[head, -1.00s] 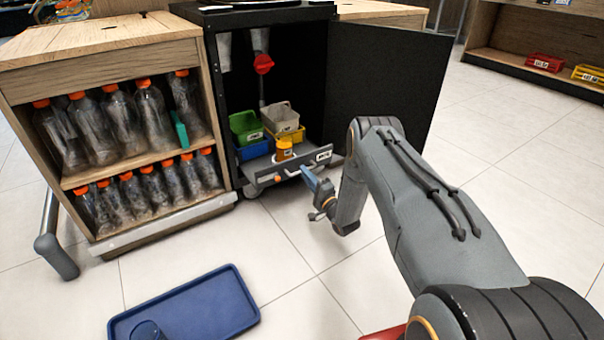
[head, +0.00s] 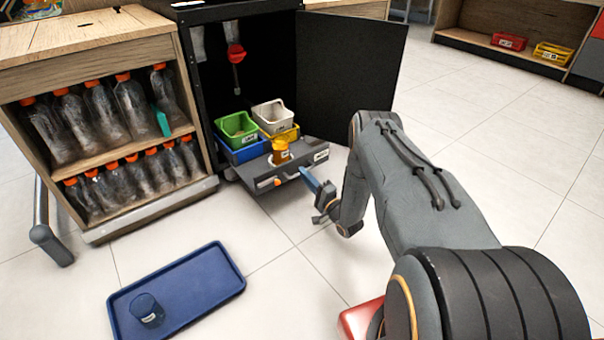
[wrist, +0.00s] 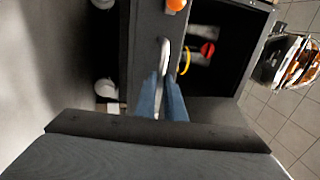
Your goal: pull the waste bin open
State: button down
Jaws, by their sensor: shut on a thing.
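The waste bin (head: 262,181) is a grey pull-out drawer at the bottom of the black cabinet, with a pale label on its front. It stands partly out of the cabinet. It also shows as a dark panel in the wrist view (wrist: 143,40). My gripper (head: 306,174) is at the drawer front. In the wrist view my gripper's blue fingers (wrist: 161,82) are closed on the pale bar handle (wrist: 163,52). The far end of the handle shows beyond the fingertips. The fingers hide the rest.
An orange jar (head: 280,152) stands on the drawer, with green (head: 237,128) and white (head: 272,116) bins behind it. The cabinet door (head: 350,75) is swung open at right. A bottle shelf (head: 113,165) stands left. A blue tray (head: 190,290) lies on the floor; floor at right is clear.

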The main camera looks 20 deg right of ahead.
jog(key=shift+s+a, duration=0.1)
jog(key=shift+a, duration=0.05)
jog(key=c, duration=1.9)
grip_release()
jog(key=shift+o, duration=0.2)
jog(key=p+v, duration=0.2)
jog(key=v, duration=0.5)
jog(key=shift+s+p, duration=0.3)
jog(key=shift+s, duration=0.05)
jog(key=shift+d+f, duration=0.1)
jog(key=shift+d, duration=0.15)
jog(key=shift+a, duration=0.1)
